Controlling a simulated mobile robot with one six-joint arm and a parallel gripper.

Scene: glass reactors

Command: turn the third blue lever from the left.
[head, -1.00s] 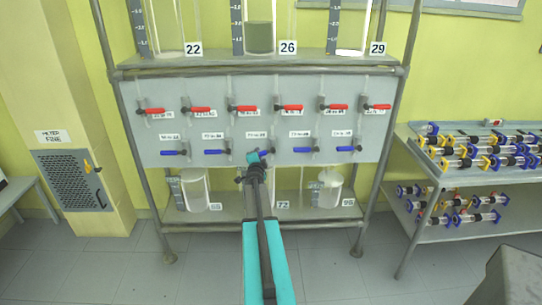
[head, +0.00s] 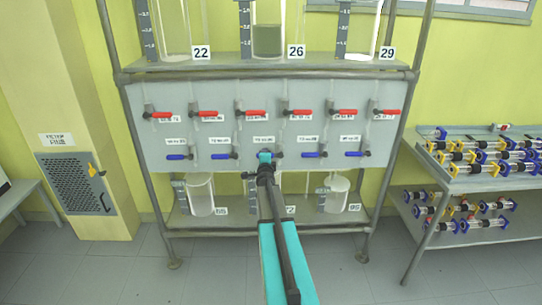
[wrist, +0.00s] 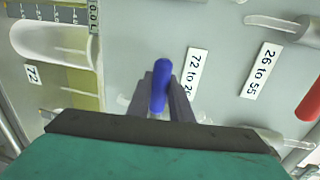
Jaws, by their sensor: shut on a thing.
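A grey panel holds a lower row of several blue levers. The third blue lever from the left is mostly hidden behind my gripper (head: 265,157) in the head view. In the wrist view this lever (wrist: 161,84) shows as a blue handle between the two dark fingers of my gripper (wrist: 165,95), which are shut on it. A label reading "72 to 2…" (wrist: 194,72) is beside it. The first (head: 179,157), second (head: 223,156), fourth (head: 313,154) and fifth (head: 356,153) blue levers lie about level.
An upper row of red levers (head: 252,114) runs above the blue ones, with a red lever (wrist: 310,102) at the right of the wrist view. Glass vessels stand above and below the panel. A side table (head: 480,186) with small parts is at right.

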